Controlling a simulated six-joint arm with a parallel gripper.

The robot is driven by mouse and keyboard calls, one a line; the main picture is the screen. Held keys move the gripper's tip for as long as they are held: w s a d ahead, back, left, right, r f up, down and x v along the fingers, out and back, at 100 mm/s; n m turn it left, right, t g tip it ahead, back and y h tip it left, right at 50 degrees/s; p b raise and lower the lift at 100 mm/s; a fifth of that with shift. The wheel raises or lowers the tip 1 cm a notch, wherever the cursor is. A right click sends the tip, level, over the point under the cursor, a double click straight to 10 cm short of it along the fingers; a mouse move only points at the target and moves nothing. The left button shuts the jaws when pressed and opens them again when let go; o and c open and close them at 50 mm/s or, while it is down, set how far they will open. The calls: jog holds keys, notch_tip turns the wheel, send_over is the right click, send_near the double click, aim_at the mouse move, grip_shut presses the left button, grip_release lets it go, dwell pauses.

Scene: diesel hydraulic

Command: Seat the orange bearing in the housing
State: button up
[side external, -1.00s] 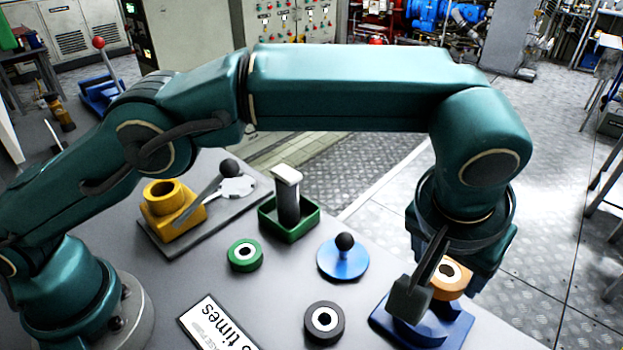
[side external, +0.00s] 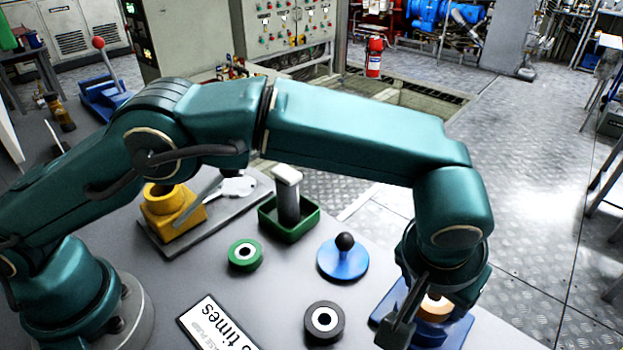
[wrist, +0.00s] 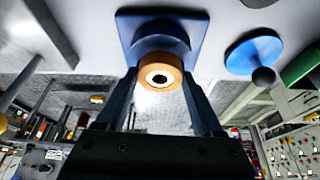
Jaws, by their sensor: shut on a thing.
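The orange bearing (side external: 435,308), a short ring with a pale face and dark centre, is held between the two fingers of my gripper (side external: 420,318). It shows clearly between the fingers in the wrist view (wrist: 158,61). The blue housing (side external: 458,334), a flat base with a rounded raised part, is on the bench at the right, partly hidden by my gripper. In the wrist view the housing (wrist: 190,28) lies just beyond the bearing, overlapping it in the picture. I cannot tell whether they touch.
A blue disc with a black knob (side external: 342,262), a dark ring (side external: 324,321) and a green ring (side external: 245,256) stand left of the housing. Farther back are a green tray (side external: 300,228) with an upright post and a yellow block (side external: 165,222). Bare bench lies between them.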

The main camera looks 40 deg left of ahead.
jog(key=shift+f, duration=1.8)
dwell(1.0)
jog(key=o, duration=1.5)
jog(key=shift+c, duration=0.2)
